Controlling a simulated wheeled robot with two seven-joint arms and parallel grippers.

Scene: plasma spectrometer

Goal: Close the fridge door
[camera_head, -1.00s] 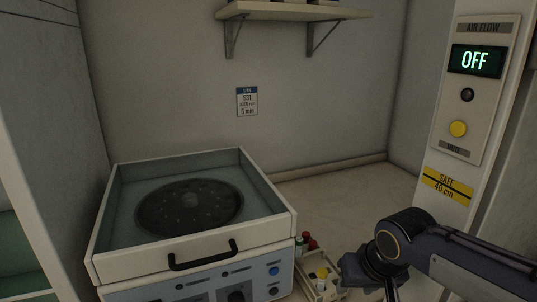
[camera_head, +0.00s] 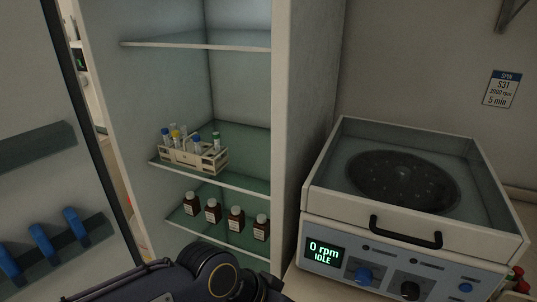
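The fridge (camera_head: 285,110) stands open at the left of the head view, with its shelves exposed. Its door (camera_head: 30,80) is swung open at the far left, with its inner side facing me and a dark seal along its edge. A gap separates the door edge from the fridge body. The door carries dark racks, the lower one with several blue items (camera_head: 43,243). Part of my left arm (camera_head: 210,270) shows at the bottom, in front of the fridge; its gripper fingers are out of frame. My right gripper is not in view.
A rack of capped tubes (camera_head: 195,157) stands on a glass shelf in the fridge, with several brown bottles (camera_head: 236,219) below. A centrifuge (camera_head: 425,254), its display reading 0 rpm IDLE, stands right of the fridge. A wall card (camera_head: 502,89) hangs behind it.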

